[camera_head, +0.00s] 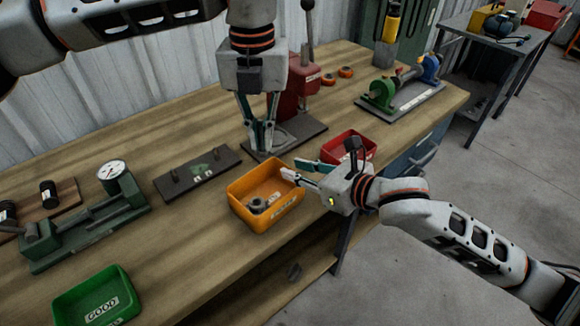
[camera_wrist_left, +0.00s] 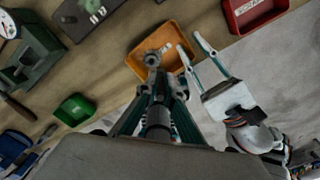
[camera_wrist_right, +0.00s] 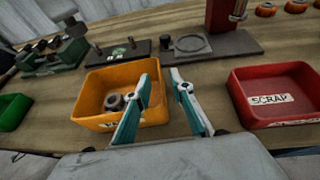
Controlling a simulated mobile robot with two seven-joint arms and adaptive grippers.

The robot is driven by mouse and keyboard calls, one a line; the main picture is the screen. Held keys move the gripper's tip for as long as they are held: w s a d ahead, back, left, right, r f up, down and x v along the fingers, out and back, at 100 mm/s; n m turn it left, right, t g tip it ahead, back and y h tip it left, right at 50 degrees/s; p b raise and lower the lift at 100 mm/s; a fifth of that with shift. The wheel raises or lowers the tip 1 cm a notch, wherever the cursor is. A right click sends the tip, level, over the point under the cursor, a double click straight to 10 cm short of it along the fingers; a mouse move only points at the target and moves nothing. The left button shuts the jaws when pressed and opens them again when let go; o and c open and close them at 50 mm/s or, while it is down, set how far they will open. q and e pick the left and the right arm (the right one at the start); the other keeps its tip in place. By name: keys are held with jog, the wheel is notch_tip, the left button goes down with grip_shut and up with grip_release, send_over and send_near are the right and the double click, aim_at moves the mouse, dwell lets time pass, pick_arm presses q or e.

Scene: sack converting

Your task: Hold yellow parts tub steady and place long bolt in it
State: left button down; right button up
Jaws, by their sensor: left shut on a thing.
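The yellow-orange parts tub (camera_head: 240,215) stands on the bench, with small grey nut-like parts (camera_head: 258,205) inside; it also shows in the right wrist view (camera_wrist_right: 95,122). My left gripper (camera_head: 259,152) is above and behind the tub, pointing down. It is shut on a grey cylindrical shaft (camera_wrist_left: 158,118), apparently the long bolt, largely hidden by the fingers. My right gripper (camera_wrist_right: 163,82) is open at the tub's right side. In the right wrist view one finger overlaps the tub's right end and the other lies outside it. Contact cannot be told.
A red SCRAP tub (camera_wrist_right: 275,90) is right of the yellow one. A red press (camera_head: 296,85) stands behind. A green GOOD tub (camera_head: 92,296), a dial gauge stand (camera_head: 85,225) and a dark plate (camera_head: 197,172) are to the left. The bench's front edge is close.

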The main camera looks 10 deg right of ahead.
jog(key=shift+x, duration=1.5)
grip_shut()
pick_arm(q)
jog(key=shift+w+d+f+m, duration=0.85)
jog(key=shift+d+f+m, duration=0.2)
jog(key=shift+f+m, duration=1.2)
send_over(277, 195)
notch_tip(277, 195, down, 7)
jog(key=shift+s+r, duration=0.1)
jog(key=shift+f, duration=2)
